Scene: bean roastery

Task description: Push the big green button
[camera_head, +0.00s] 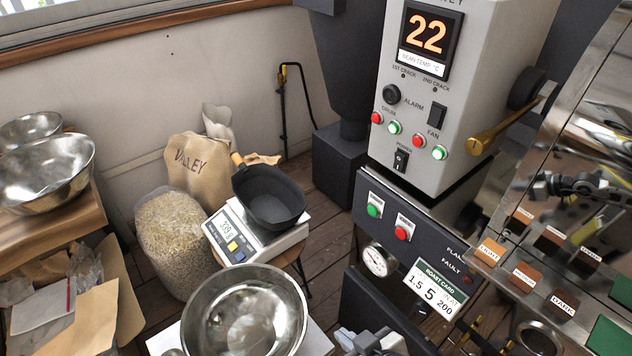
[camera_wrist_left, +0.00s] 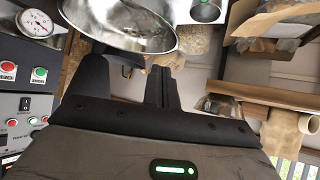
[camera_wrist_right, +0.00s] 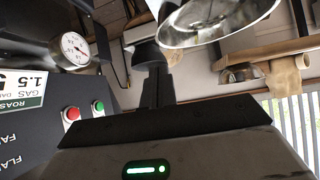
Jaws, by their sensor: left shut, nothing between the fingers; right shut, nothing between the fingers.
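The big green button (camera_head: 373,210) sits at the left end of the dark panel on the roaster's front, with a red button (camera_head: 401,232) to its right. It also shows in the right wrist view (camera_wrist_right: 98,106), left of my fingers. My right gripper (camera_head: 368,341) is at the bottom edge of the head view, below the panel and apart from the button. Its fingers show shut and empty in the right wrist view (camera_wrist_right: 156,85). My left gripper (camera_wrist_left: 160,86) shows in its wrist view, shut and empty, with a steel bowl beyond it.
A steel bowl (camera_head: 246,313) stands left of my right gripper. A dark pan (camera_head: 270,196) rests on a scale (camera_head: 225,238). A dial gauge (camera_head: 375,260) and a roast card (camera_head: 432,287) are below the buttons. Smaller green and red lights are on the upper panel.

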